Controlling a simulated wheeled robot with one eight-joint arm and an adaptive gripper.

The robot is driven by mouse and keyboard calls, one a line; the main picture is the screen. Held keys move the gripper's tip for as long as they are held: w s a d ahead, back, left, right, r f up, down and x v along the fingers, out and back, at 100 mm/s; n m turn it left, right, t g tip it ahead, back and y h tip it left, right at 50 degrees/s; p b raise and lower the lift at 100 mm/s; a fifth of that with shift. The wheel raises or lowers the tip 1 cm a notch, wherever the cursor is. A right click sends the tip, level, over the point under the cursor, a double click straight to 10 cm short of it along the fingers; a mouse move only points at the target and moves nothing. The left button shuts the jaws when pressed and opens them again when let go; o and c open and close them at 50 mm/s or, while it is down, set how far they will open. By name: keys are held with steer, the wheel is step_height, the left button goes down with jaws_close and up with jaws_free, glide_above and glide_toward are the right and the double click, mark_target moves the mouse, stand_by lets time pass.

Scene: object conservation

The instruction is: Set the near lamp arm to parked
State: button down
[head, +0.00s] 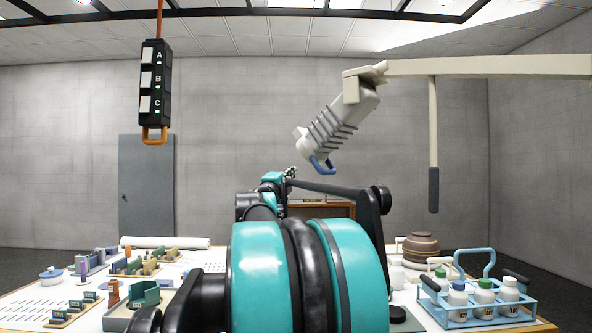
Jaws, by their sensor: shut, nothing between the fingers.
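A cream lamp arm (490,66) reaches in from the upper right. Its ribbed lamp head (338,122) hangs tilted down to the left, with a blue loop handle (321,166) at its lower end. A cream rod (433,130) hangs from the arm and ends in a dark grip (434,190). No other lamp arm is in view. My gripper (290,173) shows small beyond my arm, below and left of the blue handle and apart from it in the picture. It is shut and empty. My arm hides part of it.
A black pendant (154,92) marked A, B, C hangs at upper left with an orange handle. The table (200,258) holds small blocks at left, and a brown pot (421,247) and a blue bottle carrier (470,316) at right. My arm hides the table's middle.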

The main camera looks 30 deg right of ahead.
mark_target(307, 158)
steer(key=x, duration=1.3)
